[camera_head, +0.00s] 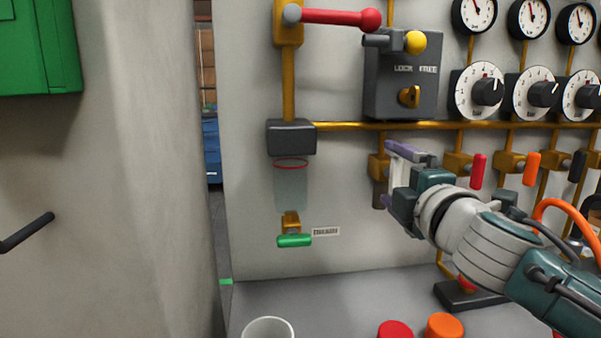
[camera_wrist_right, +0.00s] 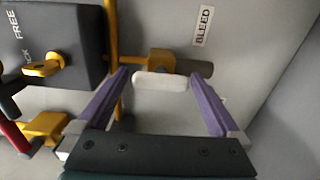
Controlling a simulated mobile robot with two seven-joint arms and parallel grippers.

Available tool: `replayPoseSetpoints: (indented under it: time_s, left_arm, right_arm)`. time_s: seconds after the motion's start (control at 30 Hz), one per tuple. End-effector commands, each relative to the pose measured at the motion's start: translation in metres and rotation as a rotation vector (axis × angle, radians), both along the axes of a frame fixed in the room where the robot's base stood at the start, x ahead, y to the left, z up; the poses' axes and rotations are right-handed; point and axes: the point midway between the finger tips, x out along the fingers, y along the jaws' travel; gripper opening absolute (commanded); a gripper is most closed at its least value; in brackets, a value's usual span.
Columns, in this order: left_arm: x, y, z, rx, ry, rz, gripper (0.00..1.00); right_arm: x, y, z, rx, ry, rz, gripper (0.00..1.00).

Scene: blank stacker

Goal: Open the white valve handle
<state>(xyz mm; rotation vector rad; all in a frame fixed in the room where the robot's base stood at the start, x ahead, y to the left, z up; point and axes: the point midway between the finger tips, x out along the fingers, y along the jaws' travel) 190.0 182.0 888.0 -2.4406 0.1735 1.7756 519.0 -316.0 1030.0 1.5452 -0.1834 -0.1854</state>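The white valve handle (camera_wrist_right: 160,82) shows in the right wrist view as a short rounded bar on a brass fitting, in front of the wall panel. My right gripper (camera_wrist_right: 160,92) is open, with one purple finger on each side of the handle and a gap visible on both sides. In the head view my right gripper (camera_head: 390,176) reaches in from the right to the pipe fitting (camera_head: 377,168), and the handle is partly hidden by the gripper. My left gripper is not in view.
Red (camera_head: 479,171) and orange (camera_head: 533,167) handles stand to the right of my gripper. A grey lock box (camera_head: 385,90) is above. A green drain handle (camera_head: 294,240) is lower left. A white cup (camera_head: 268,328) and red and orange caps are on the bench below.

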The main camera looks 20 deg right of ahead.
Motion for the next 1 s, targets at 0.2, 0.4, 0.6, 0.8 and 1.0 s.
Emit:
replayPoseSetpoints:
  time_s: [0.2,0.4,0.6,0.8,1.0]
  left_arm:
    - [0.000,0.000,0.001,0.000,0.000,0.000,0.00]
    - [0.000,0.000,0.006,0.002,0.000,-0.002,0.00]
    - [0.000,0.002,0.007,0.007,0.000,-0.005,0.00]
    - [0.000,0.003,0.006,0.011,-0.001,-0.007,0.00]
    - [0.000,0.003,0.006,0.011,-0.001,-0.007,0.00]
  right_arm:
    - [-0.002,0.001,0.000,0.002,0.001,0.000,1.00]
    - [-0.026,0.006,0.000,0.004,0.002,0.000,1.00]
    - [-0.064,0.015,-0.001,0.003,0.002,0.000,1.00]
    - [-0.089,0.022,-0.001,0.002,0.001,0.000,1.00]
    - [-0.097,0.023,0.000,0.001,0.000,0.000,1.00]
